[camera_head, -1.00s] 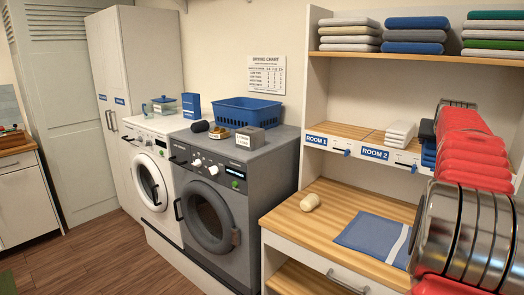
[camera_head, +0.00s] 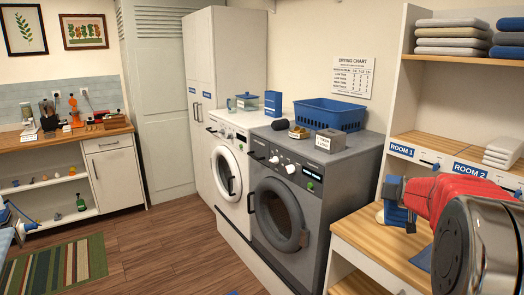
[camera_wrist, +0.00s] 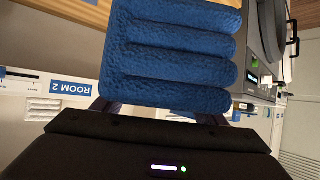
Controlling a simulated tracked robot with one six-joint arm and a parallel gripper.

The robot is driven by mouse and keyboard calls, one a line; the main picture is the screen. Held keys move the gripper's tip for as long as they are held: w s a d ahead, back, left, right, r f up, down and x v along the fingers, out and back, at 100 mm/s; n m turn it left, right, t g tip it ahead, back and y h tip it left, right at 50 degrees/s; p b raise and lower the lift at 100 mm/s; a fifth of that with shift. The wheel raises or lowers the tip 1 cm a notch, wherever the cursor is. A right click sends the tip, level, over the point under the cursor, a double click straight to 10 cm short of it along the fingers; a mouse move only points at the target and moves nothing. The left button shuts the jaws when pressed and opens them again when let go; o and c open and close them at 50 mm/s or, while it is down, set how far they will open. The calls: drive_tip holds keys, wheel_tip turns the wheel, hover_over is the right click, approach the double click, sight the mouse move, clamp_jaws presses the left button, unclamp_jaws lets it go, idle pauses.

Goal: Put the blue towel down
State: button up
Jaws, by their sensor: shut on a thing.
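The blue towel (camera_wrist: 170,55) is folded into several thick layers and fills the upper middle of the wrist view. My gripper (camera_wrist: 155,112) is shut on its near edge; the fingertips are largely hidden by the towel.
The wooden counter (camera_head: 368,236) is partly bare, with a blue mat (camera_head: 423,258) half hidden by my arm. White towels (camera_head: 503,152) lie on the ROOM 2 shelf. The grey machine (camera_head: 290,215) carries a blue basket (camera_head: 330,114). Open floor (camera_head: 165,255) lies left.

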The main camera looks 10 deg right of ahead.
drive_tip(key=s+a+f+n+y, duration=0.1)
drive_tip(key=a+f, duration=0.4)
drive_tip(key=a, duration=0.7)
drive_tip(key=s+a+f+n+t+y, duration=0.1)
drive_tip(key=a+f, duration=0.4)
drive_tip(key=a, duration=0.7)
drive_tip(key=s+a+f+n+y, duration=0.3)
drive_tip(key=a+f+n+y, duration=0.1)
drive_tip(key=a, duration=0.9)
drive_tip(key=shift+f+t, duration=0.3)
drive_tip(key=shift+f, duration=0.5)
drive_tip(key=shift+w, duration=0.1)
